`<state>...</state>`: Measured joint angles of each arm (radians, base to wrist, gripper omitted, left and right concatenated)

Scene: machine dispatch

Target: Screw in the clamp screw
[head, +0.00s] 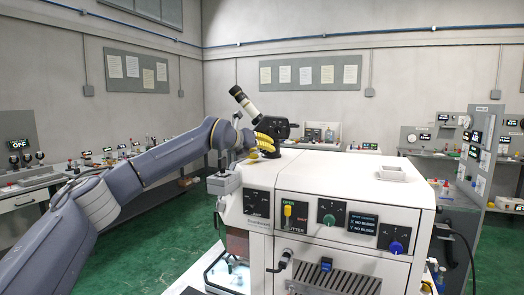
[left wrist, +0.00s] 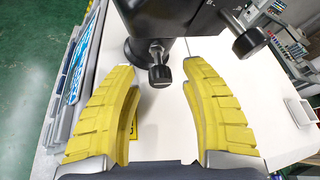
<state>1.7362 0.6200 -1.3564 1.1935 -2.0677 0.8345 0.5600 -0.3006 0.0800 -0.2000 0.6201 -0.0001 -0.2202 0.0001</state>
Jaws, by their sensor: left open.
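A black clamp screw (left wrist: 160,73) with a rounded knob sticks out from the base of a black instrument (left wrist: 155,20) in the left wrist view. In the head view the instrument (head: 273,127), with its tilted cream and black tube, stands on top of a white machine. My left gripper (head: 264,144) has yellow ribbed fingers and is beside the instrument's base. In the left wrist view its open fingers (left wrist: 160,82) stand either side of the knob, with gaps on both sides. How far the screw is in cannot be told. My right gripper is not in view.
A second black knob (left wrist: 249,43) sits to the right of the instrument. The white machine (head: 330,170) has a mostly clear top with a small square tray (head: 390,174). Its front carries a yellow shutter lever (head: 288,210), a green knob (head: 329,219) and a blue knob (head: 396,247).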

